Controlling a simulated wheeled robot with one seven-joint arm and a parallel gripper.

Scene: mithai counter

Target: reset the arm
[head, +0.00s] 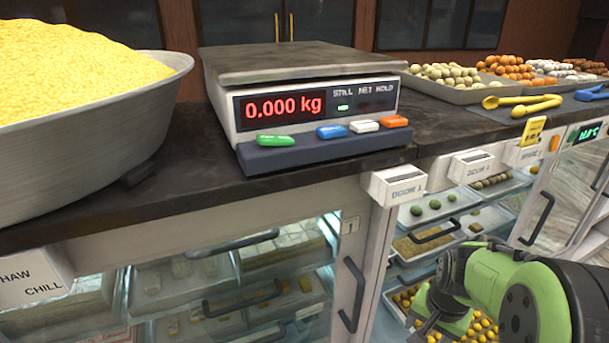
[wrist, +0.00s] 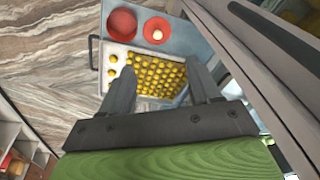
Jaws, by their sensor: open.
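My arm shows at the lower right of the head view, green and dark grey, in front of the glass counter (head: 350,225). Its fingertips cannot be made out there. In the wrist view my gripper (wrist: 165,82) is open, its two dark fingers apart with nothing between them. Beyond the fingers is a pale tray (wrist: 118,92) of round yellow sweets (wrist: 158,76). The fingers overlap the tray in the picture; I see no sweet held.
A scale (head: 300,95) reading 0.000 kg stands on the dark counter top, beside a large metal bowl (head: 80,150) of yellow grains. Trays of sweets (head: 470,95) and yellow tongs (head: 522,103) lie at right. Door handles (head: 352,295) stick out. Red bowls (wrist: 122,22) show beyond the tray.

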